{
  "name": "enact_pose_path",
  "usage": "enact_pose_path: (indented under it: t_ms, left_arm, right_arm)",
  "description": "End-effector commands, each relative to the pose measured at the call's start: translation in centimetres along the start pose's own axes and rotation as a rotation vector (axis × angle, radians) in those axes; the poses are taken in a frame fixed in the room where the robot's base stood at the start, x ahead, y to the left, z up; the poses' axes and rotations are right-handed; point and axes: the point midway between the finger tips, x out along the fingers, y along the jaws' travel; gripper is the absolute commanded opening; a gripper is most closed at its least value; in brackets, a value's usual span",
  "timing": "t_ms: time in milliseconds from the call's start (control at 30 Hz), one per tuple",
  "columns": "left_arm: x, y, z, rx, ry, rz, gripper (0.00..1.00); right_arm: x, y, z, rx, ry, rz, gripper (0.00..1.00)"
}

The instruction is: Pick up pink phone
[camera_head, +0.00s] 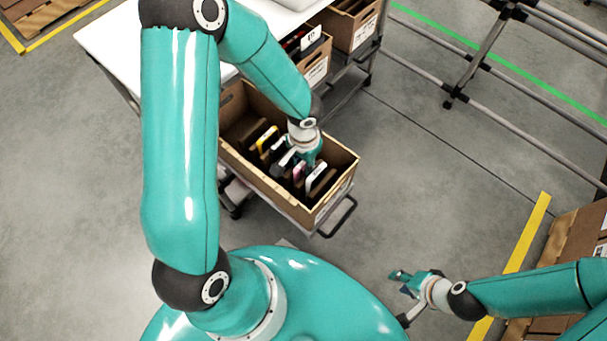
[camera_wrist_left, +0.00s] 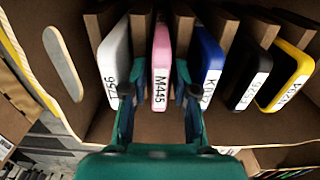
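The pink phone (camera_wrist_left: 160,62) stands upright in a slotted carton (camera_head: 262,180), with a white label reading M445. In the left wrist view my left gripper (camera_wrist_left: 158,95) is open, one finger on each side of the pink phone's near end. The left finger is close to the white phone (camera_wrist_left: 115,62) and the right finger is close to the blue phone (camera_wrist_left: 208,62). In the head view my left gripper (camera_head: 298,158) reaches down into the carton and partly hides the phones. My right gripper (camera_head: 402,280) hangs over the floor, away from the carton; its finger opening is too small to tell.
A black phone (camera_wrist_left: 250,75) and a yellow-edged phone (camera_wrist_left: 288,78) stand right of the blue one, between cardboard dividers. The carton sits on a wheeled cart. More cartons (camera_head: 352,24) stand behind it. Clear floor lies right of the cart.

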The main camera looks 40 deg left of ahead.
Motion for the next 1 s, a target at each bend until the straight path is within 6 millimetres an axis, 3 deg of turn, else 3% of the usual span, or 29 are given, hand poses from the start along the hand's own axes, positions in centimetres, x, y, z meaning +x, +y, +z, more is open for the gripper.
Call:
enact_pose_path:
  t_ms: [167,367,767,1000]
  left_arm:
    - [0.0,-0.1,0.0,-0.001,0.0,0.0,0.28]
    - [0.0,-0.1,0.0,-0.001,0.0,0.0,0.0]
    - [-0.3,-0.1,0.0,-0.001,0.001,-0.001,0.0]
    - [-2.1,-0.1,0.0,-0.001,0.003,-0.002,0.0]
  right_arm:
    - [0.0,0.0,0.0,0.0,0.0,0.0,0.37]
    - [0.0,0.0,0.0,0.0,0.0,0.0,0.37]
    - [-0.1,-0.1,0.0,0.0,0.0,0.0,0.37]
    - [-1.0,-0.3,0.0,0.0,0.0,0.0,0.37]
